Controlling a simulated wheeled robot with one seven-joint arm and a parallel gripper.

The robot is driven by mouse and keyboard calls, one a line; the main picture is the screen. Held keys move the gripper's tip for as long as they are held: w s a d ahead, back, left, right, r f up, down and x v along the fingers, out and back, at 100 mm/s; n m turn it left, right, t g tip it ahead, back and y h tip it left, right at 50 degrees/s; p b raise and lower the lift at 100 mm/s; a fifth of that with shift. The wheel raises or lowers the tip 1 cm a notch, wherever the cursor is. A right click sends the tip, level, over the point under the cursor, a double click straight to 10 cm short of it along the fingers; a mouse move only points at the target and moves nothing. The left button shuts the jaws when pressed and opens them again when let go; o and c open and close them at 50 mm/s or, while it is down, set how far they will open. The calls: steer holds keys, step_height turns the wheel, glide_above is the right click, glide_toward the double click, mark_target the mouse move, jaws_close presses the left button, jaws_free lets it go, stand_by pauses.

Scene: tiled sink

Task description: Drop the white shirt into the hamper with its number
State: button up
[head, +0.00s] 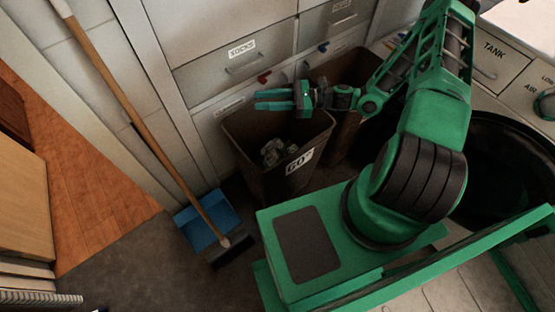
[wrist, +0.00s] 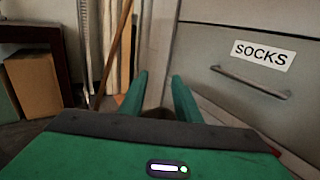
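My gripper (head: 268,100) is stretched out level above the dark hamper (head: 238,157) whose white label reads like "60°". In the wrist view my gripper (wrist: 158,85) shows its two green fingers apart with nothing between them. A crumpled pale grey-white cloth (head: 275,152) lies inside that hamper, below the gripper. It could be the white shirt, but its shape and any number on it cannot be made out. A second dark hamper (head: 345,70) stands behind to the right, partly hidden by my arm.
A drawer (head: 245,65) labelled "SOCKS" is behind the hampers; it also shows in the wrist view (wrist: 255,80). A broom (head: 140,115) leans at the left by a blue dustpan (head: 208,220). A round black opening (head: 505,165) is at the right.

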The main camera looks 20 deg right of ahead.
steer(key=shift+s+a+r, duration=0.35)
steer(key=shift+a+r, duration=0.1)
steer(key=shift+a, duration=0.15)
steer(key=shift+s+a+r, duration=0.35)
steer(key=shift+a+r, duration=0.05)
steer(key=shift+a, duration=0.2)
